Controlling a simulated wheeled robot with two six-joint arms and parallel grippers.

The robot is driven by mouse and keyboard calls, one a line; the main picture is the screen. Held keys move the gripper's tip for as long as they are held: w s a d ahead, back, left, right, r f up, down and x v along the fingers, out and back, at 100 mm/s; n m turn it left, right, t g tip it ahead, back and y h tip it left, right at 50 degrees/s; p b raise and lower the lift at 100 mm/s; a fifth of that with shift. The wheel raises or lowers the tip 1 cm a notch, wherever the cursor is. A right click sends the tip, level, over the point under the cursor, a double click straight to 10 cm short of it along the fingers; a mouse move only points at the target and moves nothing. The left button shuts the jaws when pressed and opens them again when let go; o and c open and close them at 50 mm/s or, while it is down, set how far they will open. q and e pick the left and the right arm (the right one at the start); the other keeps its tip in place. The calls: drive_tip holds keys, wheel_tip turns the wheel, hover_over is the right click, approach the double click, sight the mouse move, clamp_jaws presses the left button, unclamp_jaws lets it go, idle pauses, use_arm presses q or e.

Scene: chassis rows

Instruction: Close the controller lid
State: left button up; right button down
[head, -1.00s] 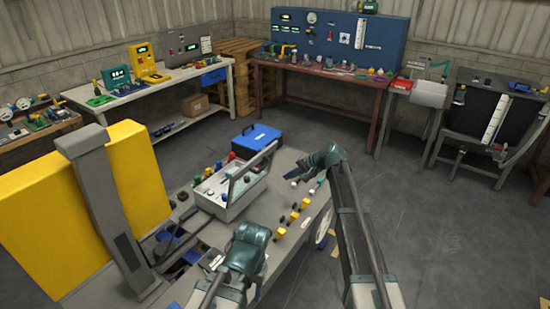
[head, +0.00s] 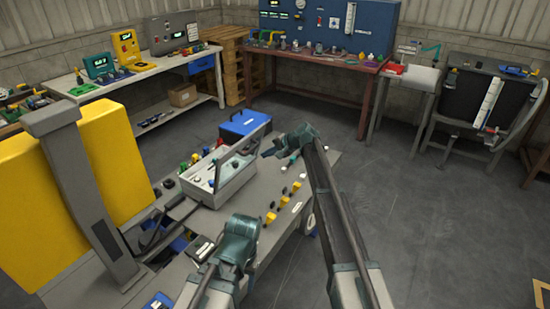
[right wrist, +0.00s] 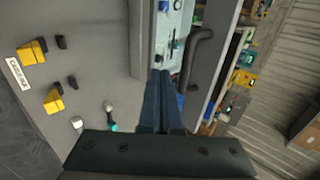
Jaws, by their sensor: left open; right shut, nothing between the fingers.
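The controller (head: 225,188) is a light grey box on the grey bench, with its lid (head: 219,172) standing open and tilted up. In the right wrist view the lid (right wrist: 222,55) shows a dark handle, beside the box's pale blue panel (right wrist: 182,20). My right gripper (head: 267,153) is shut and empty, at the right end of the box; its fingers (right wrist: 160,75) show close to the box wall and lid. Whether they touch cannot be told. My left gripper (head: 240,225) is open over the bench's front; its fingertips are mostly hidden.
A blue case (head: 240,124) stands behind the controller. Several yellow clips (head: 271,217) lie on the bench to its right front. A yellow panel with a grey post (head: 85,190) stands at left. The floor (head: 430,210) at right is clear.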

drive_tip(key=shift+w+a+r+p, duration=0.1)
drive_tip(key=shift+w+a+p, duration=0.2)
drive_tip(key=shift+w+a, duration=0.45)
drive_tip(key=shift+w+a+r+p, duration=0.1)
drive_tip(key=shift+w+a+p, duration=0.25)
drive_tip(key=shift+a, duration=0.55)
